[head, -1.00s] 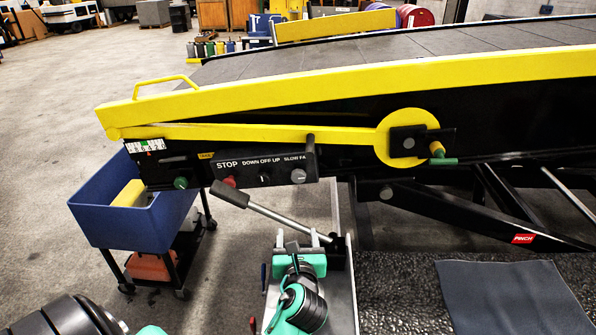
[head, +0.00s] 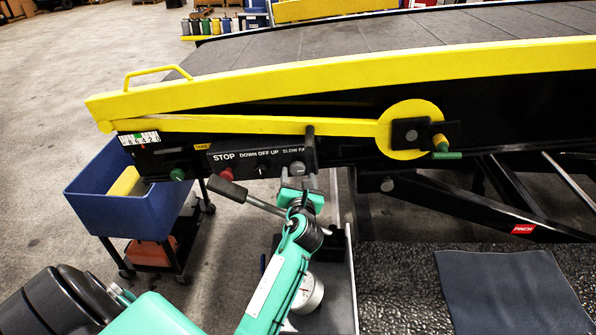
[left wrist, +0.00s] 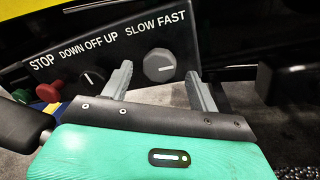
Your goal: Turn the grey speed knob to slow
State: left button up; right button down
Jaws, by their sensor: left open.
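The grey speed knob (left wrist: 159,65) shows in the left wrist view on a black control panel (head: 230,158), under the words SLOW FAST. Its white pointer mark points to the right, towards the FAST side. My left gripper (left wrist: 158,85) is open, its two grey fingers apart, with the knob beyond and between them in that picture. The fingers do not clearly touch the knob. In the head view my left gripper (head: 298,180) is just below the panel's right end and the knob is mostly hidden behind it. My right gripper is not in view.
Left of the knob are a black DOWN OFF UP switch (left wrist: 92,79) and a red STOP button (left wrist: 49,91). A lever with a dark grip (head: 229,192) sticks out below the panel. A blue bin cart (head: 108,210) stands at the left.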

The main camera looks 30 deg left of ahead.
pick_arm(q)
jog(key=shift+x, duration=0.95)
jog(key=shift+c, duration=0.2)
jog(key=c, duration=0.9)
jog(key=shift+c, duration=0.2)
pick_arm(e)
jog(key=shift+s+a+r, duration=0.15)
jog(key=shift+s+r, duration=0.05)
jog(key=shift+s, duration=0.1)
